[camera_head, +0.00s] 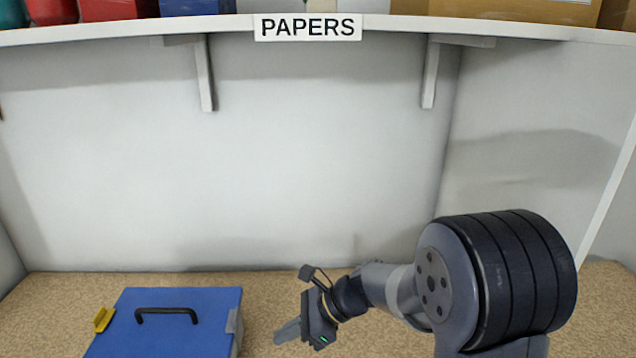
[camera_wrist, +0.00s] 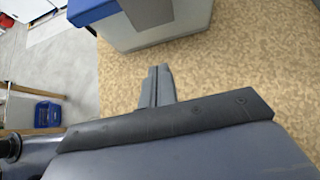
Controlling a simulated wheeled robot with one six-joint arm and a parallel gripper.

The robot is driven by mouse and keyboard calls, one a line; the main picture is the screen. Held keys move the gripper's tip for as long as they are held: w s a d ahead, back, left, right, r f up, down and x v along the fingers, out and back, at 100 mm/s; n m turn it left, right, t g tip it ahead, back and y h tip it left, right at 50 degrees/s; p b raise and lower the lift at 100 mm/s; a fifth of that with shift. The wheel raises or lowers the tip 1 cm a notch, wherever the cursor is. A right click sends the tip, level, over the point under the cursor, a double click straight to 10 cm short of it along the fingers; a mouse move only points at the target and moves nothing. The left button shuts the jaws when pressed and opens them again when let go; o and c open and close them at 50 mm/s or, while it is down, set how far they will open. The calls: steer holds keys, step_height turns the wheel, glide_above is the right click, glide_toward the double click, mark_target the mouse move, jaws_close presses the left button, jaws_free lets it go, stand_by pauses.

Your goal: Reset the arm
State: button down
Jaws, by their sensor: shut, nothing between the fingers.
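My gripper (camera_head: 280,336) is in the lower middle of the head view, at the end of my arm, which reaches in from the right. Its fingers are together and empty, pointing left and slightly down above the tan surface. In the wrist view the gripper (camera_wrist: 158,72) also shows with its two fingers side by side and nothing between them. It is apart from the blue-lidded box, to the box's right in the head view.
A blue-lidded box (camera_head: 185,335) with a black handle and yellow latch stands on the tan speckled surface (camera_head: 270,285). A shelf labelled PAPERS (camera_head: 307,27) on brackets runs overhead. A blue crate (camera_wrist: 47,114) is on the floor.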

steer(key=shift+d+f+y+b, duration=0.2)
steer(key=shift+f+y+b, duration=0.5)
steer(key=shift+f+b, duration=0.45)
steer(key=shift+d+f+b, duration=0.2)
steer(key=shift+f+b, duration=0.1)
steer(key=shift+f, duration=0.75)
steer(key=shift+d+f, duration=0.1)
steer(key=shift+d, duration=0.45)
